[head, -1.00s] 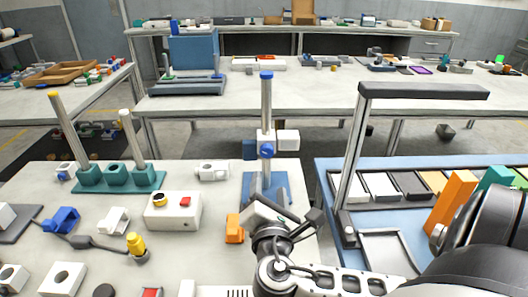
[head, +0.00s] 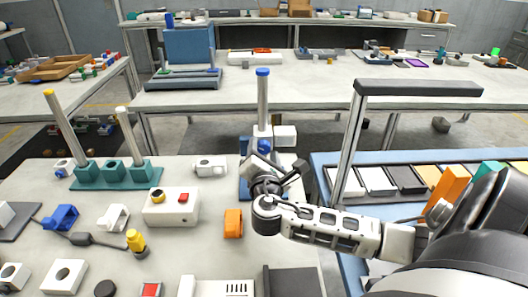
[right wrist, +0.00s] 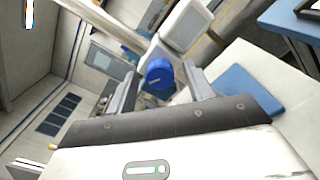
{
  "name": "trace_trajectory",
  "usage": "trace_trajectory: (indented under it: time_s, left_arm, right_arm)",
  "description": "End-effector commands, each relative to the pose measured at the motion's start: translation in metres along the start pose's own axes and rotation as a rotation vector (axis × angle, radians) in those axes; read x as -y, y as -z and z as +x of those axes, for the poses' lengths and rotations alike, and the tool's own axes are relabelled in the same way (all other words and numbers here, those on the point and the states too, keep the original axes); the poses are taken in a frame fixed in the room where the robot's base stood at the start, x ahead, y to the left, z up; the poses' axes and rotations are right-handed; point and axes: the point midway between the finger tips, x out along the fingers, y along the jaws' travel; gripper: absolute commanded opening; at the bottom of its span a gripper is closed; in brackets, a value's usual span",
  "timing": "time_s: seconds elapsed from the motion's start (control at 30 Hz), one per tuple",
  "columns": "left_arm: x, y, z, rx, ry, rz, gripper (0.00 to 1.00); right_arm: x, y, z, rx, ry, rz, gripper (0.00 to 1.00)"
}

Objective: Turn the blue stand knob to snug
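The blue knob (head: 265,147) sits on the front of a white clamp block on an upright grey post with a blue cap (head: 262,73). In the right wrist view the blue knob (right wrist: 159,76) shows between the two fingers, with a gap visible on each side. My right gripper (head: 276,166) is open just in front of and below the knob in the head view. It hides part of the stand's blue base (head: 244,186). Whether a finger touches the knob cannot be told. My left gripper is not in view.
A teal block with two posts (head: 115,173) stands left. A white box with a red button (head: 172,207) and an orange block (head: 233,223) lie nearer. A tall dark frame (head: 420,88) rises at right over a blue tray table. The far bench is behind.

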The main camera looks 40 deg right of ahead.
Motion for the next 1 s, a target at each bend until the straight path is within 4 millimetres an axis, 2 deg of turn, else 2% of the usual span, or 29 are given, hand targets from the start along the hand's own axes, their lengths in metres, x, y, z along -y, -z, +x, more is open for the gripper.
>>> trace_trajectory:
  time_s: [0.03,0.1,0.17,0.57,0.77,1.0]
  left_arm:
    - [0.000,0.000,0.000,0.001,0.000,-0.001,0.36]
    - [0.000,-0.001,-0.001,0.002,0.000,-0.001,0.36]
    - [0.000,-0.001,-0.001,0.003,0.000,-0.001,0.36]
    - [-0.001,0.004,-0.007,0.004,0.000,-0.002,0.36]
    - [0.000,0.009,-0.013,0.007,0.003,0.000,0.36]
    - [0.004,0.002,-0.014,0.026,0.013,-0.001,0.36]
  right_arm:
    - [0.000,0.000,0.000,0.000,0.000,0.000,0.41]
    - [0.000,0.000,0.000,0.000,0.000,0.000,0.22]
    - [0.000,0.000,0.000,0.000,0.000,0.000,0.07]
    - [-0.001,-0.001,-0.001,-0.001,0.002,-0.055,0.07]
    - [-0.002,-0.002,-0.001,-0.001,0.001,-0.177,0.07]
    - [-0.001,0.000,-0.001,-0.001,0.000,-0.393,0.07]
